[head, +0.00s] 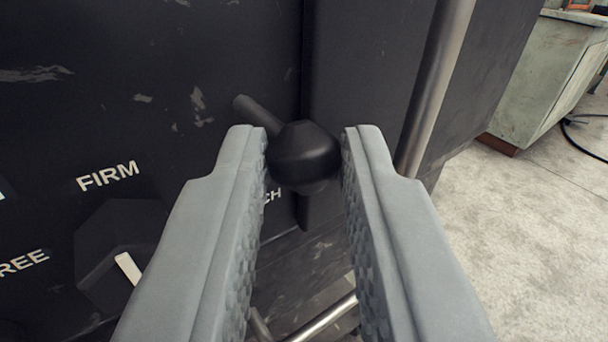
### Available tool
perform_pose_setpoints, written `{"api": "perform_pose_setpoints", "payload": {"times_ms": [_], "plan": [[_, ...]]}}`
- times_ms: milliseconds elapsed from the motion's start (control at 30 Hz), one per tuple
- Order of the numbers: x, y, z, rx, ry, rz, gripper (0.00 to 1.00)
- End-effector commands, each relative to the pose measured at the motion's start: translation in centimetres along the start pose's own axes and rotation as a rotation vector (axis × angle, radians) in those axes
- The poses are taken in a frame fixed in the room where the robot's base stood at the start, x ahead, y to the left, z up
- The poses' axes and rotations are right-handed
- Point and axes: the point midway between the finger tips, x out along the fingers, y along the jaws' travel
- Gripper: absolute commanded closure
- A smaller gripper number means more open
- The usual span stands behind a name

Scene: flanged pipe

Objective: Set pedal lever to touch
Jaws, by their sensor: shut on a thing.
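A black lever with a rounded knob (304,152) and a short stem stands out from the dark panel. My gripper (304,155) has its two grey fingertips on either side of the knob and is shut on it. A dark faceted hub (115,250) with a white pointer mark sits at lower left on the panel. The label FIRM (108,176) is above the hub, and a label ending in REE (22,263) is to its left. A label ending in CH (272,196) shows just below the knob, the rest hidden by my left finger.
A vertical metal pipe (436,80) runs along the panel to the right of my gripper. A metal rod (325,318) shows low between the fingers. A pale cabinet (550,85) and a black cable (585,140) are at far right, with open concrete floor (535,230) below.

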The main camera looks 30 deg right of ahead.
Motion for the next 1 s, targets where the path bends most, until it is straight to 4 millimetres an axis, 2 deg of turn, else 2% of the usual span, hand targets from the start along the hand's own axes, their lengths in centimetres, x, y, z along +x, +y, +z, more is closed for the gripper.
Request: {"api": "perform_pose_setpoints", "payload": {"times_ms": [700, 1000], "plan": [[0.5, -0.4, 2.4, 0.215, 0.303, 0.012, 1.00], [0.5, -0.4, 2.5, 0.240, 0.340, 0.012, 1.00]]}}
